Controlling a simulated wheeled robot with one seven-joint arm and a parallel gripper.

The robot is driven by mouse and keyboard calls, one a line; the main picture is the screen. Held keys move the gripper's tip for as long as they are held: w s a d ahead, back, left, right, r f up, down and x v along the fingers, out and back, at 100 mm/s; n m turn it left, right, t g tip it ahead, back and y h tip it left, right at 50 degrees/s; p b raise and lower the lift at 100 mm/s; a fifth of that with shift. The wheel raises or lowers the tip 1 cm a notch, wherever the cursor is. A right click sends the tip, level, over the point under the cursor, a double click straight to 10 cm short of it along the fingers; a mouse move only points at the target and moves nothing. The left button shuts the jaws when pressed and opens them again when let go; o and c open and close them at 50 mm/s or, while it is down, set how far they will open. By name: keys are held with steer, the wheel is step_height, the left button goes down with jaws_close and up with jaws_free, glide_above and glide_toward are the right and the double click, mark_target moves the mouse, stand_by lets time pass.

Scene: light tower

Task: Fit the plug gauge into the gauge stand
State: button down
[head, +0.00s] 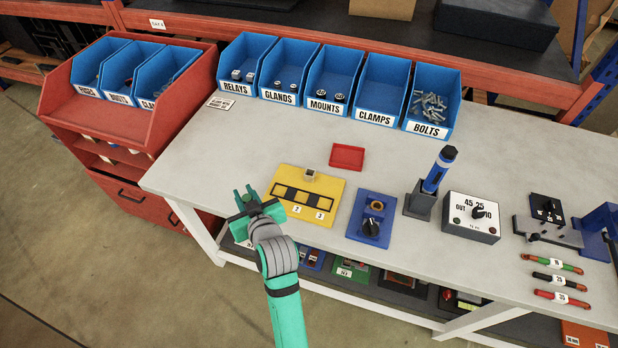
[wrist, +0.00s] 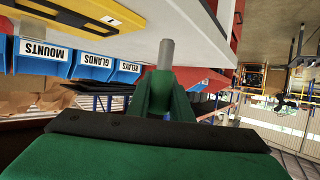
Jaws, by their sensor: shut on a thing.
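My gripper (head: 249,195) is near the bench's front edge, to the left of a yellow board. In the wrist view its green fingers (wrist: 166,97) are shut on a plain grey cylinder (wrist: 166,55), which appears to be the plug gauge. The cylinder sticks out past the fingertips; its lower part is hidden between them. I cannot tell for sure which fixture is the gauge stand. A blue fixture (head: 358,226) has an orange ring (head: 377,205) and a black knob.
A red tray (head: 347,157) lies behind the blue fixture. Several blue bins line the back. Bare bench lies left of the yellow board.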

steer(key=w+d+r+m+t+h, duration=0.1)
steer(key=d+r+m+h, duration=0.3)
steer(key=d, duration=0.6)
steer(key=w+d+r+m+t+h, duration=0.1)
steer(key=d+r+m+h, duration=0.15)
steer(key=d+r, duration=0.65)
steer(key=shift+h, duration=0.35)
steer(key=w+f, duration=0.4)
steer(key=w+a+f, duration=0.1)
steer(key=w+f, duration=0.2)
steer(key=w, duration=0.1)
steer(key=w+f, duration=0.4)
steer(key=shift+w+a+f, duration=0.2)
steer(key=shift+f, duration=0.15)
steer(key=shift+w+f, duration=0.1)
steer(key=shift+f, duration=1.5)
steer(key=shift+f, duration=0.1)
steer(key=c, duration=1.6)
jaws_free()
